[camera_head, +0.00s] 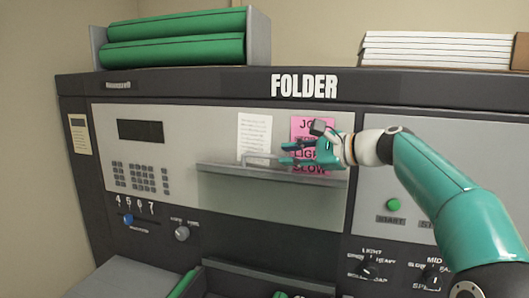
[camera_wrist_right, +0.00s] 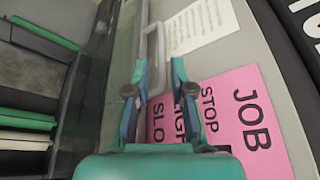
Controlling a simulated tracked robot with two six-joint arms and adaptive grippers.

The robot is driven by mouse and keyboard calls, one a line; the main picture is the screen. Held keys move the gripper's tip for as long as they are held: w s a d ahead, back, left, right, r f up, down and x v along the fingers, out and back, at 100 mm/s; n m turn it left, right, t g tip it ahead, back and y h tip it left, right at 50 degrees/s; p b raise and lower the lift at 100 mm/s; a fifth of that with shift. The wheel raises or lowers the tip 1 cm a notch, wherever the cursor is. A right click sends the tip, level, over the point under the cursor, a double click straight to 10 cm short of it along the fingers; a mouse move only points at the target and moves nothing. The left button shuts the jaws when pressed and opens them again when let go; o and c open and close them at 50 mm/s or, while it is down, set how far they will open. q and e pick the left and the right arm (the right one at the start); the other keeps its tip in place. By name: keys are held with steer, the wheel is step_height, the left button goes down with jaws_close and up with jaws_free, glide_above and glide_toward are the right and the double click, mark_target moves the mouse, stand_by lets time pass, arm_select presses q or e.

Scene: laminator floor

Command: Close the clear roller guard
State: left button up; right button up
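The clear roller guard (camera_head: 270,200) is a see-through panel on the front of the folder, with a grey bar along its top edge and a small handle (camera_head: 262,160) on that bar. In the right wrist view the pale handle (camera_wrist_right: 155,45) lies just beyond the fingertips. My right gripper (camera_head: 284,153) reaches in from the right above the bar. Its fingers (camera_wrist_right: 161,64) are apart, with nothing held between them. A small teal piece at the bottom edge may be my left gripper (camera_head: 281,295); its fingers cannot be made out.
A pink notice (camera_head: 313,128) and a white sheet (camera_head: 255,132) are on the panel behind the guard. Green rolls (camera_head: 175,50) and a white stack (camera_head: 435,50) sit on top. Knobs (camera_head: 182,233) and a green button (camera_head: 393,205) flank the guard. A dark tray edge (camera_head: 270,270) lies below.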

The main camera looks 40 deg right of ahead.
mark_target(263, 156)
steer(key=p+x, duration=0.1)
steer(key=x, duration=0.7)
steer(key=shift+p, duration=0.4)
steer(key=shift+s, duration=0.1)
jaws_close()
